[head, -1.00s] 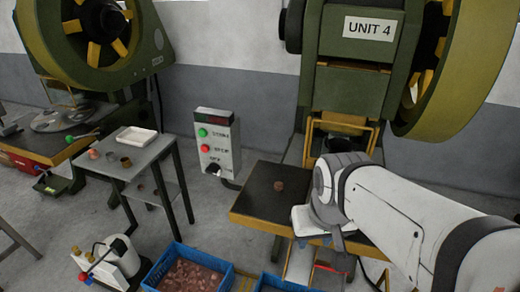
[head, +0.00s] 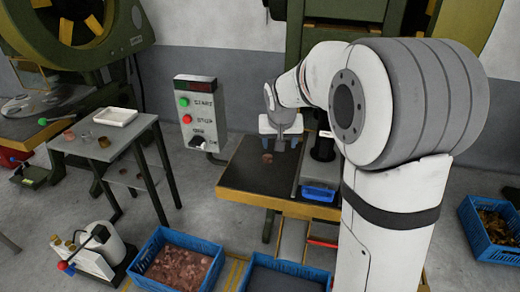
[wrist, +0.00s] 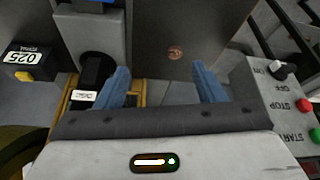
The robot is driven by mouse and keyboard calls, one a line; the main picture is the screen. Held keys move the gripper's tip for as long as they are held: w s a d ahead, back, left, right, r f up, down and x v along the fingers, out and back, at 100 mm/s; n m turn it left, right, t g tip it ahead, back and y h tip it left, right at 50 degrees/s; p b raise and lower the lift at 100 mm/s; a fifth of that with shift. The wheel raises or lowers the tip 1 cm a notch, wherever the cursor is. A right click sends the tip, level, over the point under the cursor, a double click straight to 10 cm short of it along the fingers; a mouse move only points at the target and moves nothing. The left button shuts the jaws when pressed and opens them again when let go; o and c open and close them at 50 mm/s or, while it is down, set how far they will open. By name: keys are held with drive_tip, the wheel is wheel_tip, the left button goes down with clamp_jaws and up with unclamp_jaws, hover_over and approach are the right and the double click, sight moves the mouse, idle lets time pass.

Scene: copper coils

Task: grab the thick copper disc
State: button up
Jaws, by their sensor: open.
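The copper disc (head: 267,158) lies on the dark top of the press table, left of its middle in the head view. In the wrist view the copper disc (wrist: 175,53) shows small and round, beyond the fingertips and roughly between them. My gripper (head: 280,143) hangs above the rear of the table, pointing down. In the wrist view its two blue-grey fingers (wrist: 163,80) are wide apart with nothing between them. The disc is apart from both fingers. Its thickness is hard to judge.
A blue tray (head: 319,193) and a black cylinder (head: 322,147) stand right of the disc. The control box (head: 201,115) rises at the left. Blue crates (head: 180,262) sit on the floor in front. A side table (head: 128,140) holds small copper pieces. The tabletop around the disc is clear.

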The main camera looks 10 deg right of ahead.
drive_tip(key=t+b, duration=0.1)
drive_tip(key=b, duration=0.3)
approach(267, 160)
drive_tip(key=shift+m, duration=0.4)
drive_tip(key=x, duration=0.6)
drive_tip(key=shift+w+d+f+b, duration=0.1)
drive_tip(key=shift+b, duration=0.25)
drive_tip(key=shift+c, duration=0.2)
drive_tip(key=c, duration=1.1)
drive_tip(key=shift+c, duration=0.2)
